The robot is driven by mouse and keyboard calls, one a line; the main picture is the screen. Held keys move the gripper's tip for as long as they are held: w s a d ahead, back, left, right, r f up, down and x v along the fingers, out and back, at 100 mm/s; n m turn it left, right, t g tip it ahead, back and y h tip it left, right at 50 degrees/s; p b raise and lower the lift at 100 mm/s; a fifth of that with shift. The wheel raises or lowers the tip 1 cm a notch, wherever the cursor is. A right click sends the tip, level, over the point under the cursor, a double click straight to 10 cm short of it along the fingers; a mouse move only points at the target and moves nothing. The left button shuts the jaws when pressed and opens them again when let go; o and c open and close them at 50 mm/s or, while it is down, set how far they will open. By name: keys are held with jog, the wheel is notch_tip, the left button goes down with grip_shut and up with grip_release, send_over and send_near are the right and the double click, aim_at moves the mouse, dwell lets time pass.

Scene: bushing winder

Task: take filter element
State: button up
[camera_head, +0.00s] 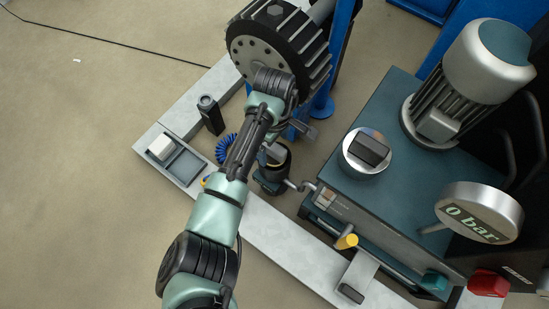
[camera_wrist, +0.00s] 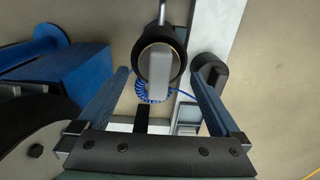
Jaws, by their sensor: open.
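In the wrist view, a dark round housing (camera_wrist: 160,40) with a thin pale rim lies straight ahead of my gripper. A pale grey oblong piece (camera_wrist: 158,76) sits at its middle, likely the filter element or its grip; I cannot tell which. My gripper (camera_wrist: 160,82) is open and empty, with one blue-grey finger on each side of this piece and a gap on both sides. In the head view, the dark housing (camera_head: 270,178) stands low beside the white base rail, with a grey block on top. My arm partly hides it and my fingers are hard to make out there.
A black upright cylinder (camera_head: 210,115) and a tray (camera_head: 184,167) with a cream block (camera_head: 160,147) are to the left. A coiled blue hose (camera_head: 226,149) lies close by. The large black wheel (camera_head: 270,42), blue frame and green pump unit (camera_head: 380,195) crowd the back and right.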

aim_at(274, 156)
jog(key=shift+f+b, duration=1)
jog(key=shift+f, duration=0.5)
jog(key=shift+c, duration=0.3)
